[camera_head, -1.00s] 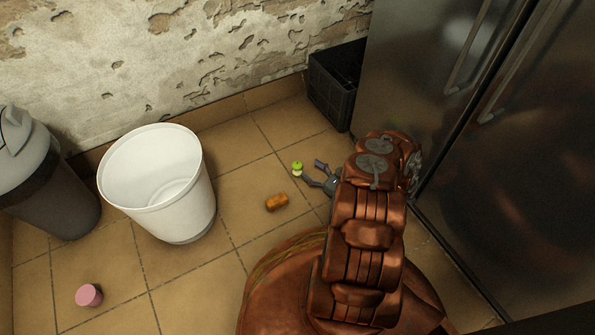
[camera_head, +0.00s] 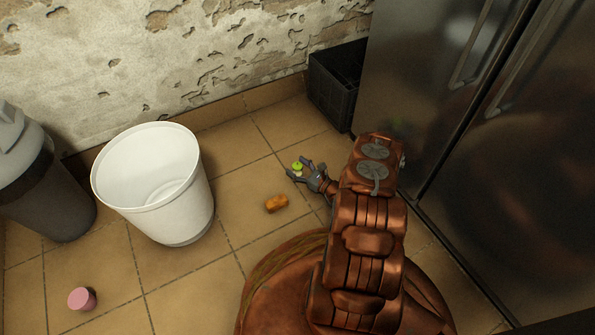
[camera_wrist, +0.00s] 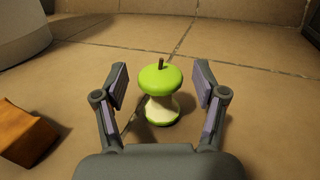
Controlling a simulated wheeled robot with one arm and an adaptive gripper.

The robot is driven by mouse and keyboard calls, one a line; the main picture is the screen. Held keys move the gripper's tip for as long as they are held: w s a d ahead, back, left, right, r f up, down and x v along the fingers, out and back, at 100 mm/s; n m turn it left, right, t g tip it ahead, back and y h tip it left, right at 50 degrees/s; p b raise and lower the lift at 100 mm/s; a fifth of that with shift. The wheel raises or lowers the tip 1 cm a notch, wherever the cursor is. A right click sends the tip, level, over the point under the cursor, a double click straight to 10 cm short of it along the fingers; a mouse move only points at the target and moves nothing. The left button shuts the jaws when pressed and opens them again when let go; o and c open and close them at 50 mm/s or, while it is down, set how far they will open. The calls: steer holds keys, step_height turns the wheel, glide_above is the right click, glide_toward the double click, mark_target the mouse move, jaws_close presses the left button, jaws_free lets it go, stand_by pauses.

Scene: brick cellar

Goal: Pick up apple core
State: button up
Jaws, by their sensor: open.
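The apple core (camera_wrist: 161,94) stands upright on the tiled floor, with a green top, a brown stem and a pale eaten middle. In the head view the apple core (camera_head: 297,167) shows as a small green spot at my gripper's fingertips. My gripper (camera_wrist: 160,88) is open, with one finger on each side of the core and a gap to each. In the head view my gripper (camera_head: 300,168) is low by the floor, and its fingers partly hide the core.
An orange-brown block (camera_head: 276,203) lies near the core, also at the left of the wrist view (camera_wrist: 25,135). A white bucket (camera_head: 188,222) stands left, beside a grey container (camera_head: 65,205). A pink object (camera_head: 82,299) lies front left. A black crate (camera_head: 330,95) and metal cabinet (camera_head: 430,90) stand right.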

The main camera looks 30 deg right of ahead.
steer(key=shift+c, duration=0.2)
steer(key=c, duration=1)
steer(key=shift+r, duration=0.1)
